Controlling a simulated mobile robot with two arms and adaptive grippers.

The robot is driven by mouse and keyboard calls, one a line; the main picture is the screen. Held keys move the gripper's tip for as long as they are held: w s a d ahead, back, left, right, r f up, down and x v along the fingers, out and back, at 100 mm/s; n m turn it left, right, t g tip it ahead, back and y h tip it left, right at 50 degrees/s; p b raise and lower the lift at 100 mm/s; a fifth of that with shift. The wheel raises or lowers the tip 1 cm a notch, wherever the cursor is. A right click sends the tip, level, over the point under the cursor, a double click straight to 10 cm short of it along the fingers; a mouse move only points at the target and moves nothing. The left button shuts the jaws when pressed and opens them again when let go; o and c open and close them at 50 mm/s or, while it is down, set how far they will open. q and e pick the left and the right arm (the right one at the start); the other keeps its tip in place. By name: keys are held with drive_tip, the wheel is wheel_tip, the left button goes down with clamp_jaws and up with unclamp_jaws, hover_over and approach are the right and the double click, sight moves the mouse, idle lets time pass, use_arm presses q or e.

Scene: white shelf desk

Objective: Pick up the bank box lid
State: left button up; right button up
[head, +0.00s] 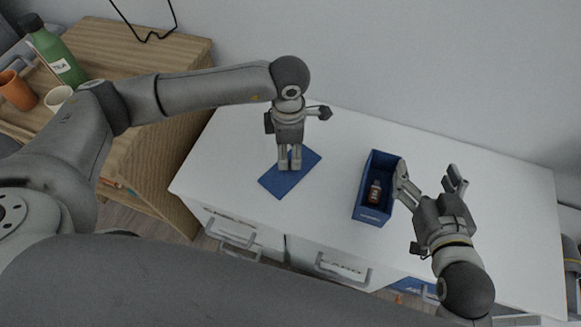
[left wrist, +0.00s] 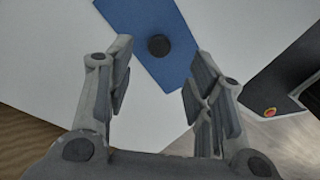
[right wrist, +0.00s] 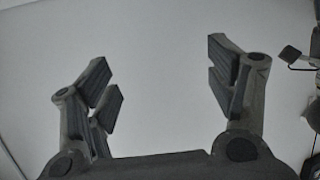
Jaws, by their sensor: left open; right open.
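The bank box lid (head: 284,187) is a flat blue rectangle lying on the white desk, left of the open blue box (head: 367,214). In the left wrist view the lid (left wrist: 178,68) has a round dark knob (left wrist: 159,46) near the middle. My left gripper (head: 290,164) points down over the lid's upper part and partly hides it. Its fingers (left wrist: 158,62) are apart, with the knob beyond and between them and nothing held. My right gripper (head: 429,174) is open and empty, right of the box; one finger overlaps the box's right edge in the head view.
A small dark bottle (head: 375,191) is inside the box. The white desk (head: 330,150) is clear around the lid and box. A wooden cabinet (head: 160,45) at left carries a green bottle (head: 52,50), an orange cup (head: 16,90) and a white cup (head: 58,97).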

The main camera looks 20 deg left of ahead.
sight(290, 163)
use_arm(q)
drive_tip(key=shift+f, duration=0.7)
wheel_tip(290, 163, down, 4)
drive_tip(key=shift+w+d+b, duration=0.1)
drive_tip(key=shift+w+b, duration=0.05)
drive_tip(key=shift+b, duration=0.7)
drive_tip(key=shift+f, duration=0.3)
use_arm(e)
wheel_tip(290, 163, up, 8)
drive_tip(key=w+a+t+y, duration=0.1)
drive_tip(key=t, duration=0.4)
drive_tip(key=shift+w+a+r+y, duration=0.25)
drive_tip(key=shift+w+a+y, duration=0.05)
drive_tip(key=shift+y, duration=0.1)
use_arm(q)
drive_tip(key=shift+c, duration=0.3)
clamp_jaws()
drive_tip(key=shift+r, duration=0.1)
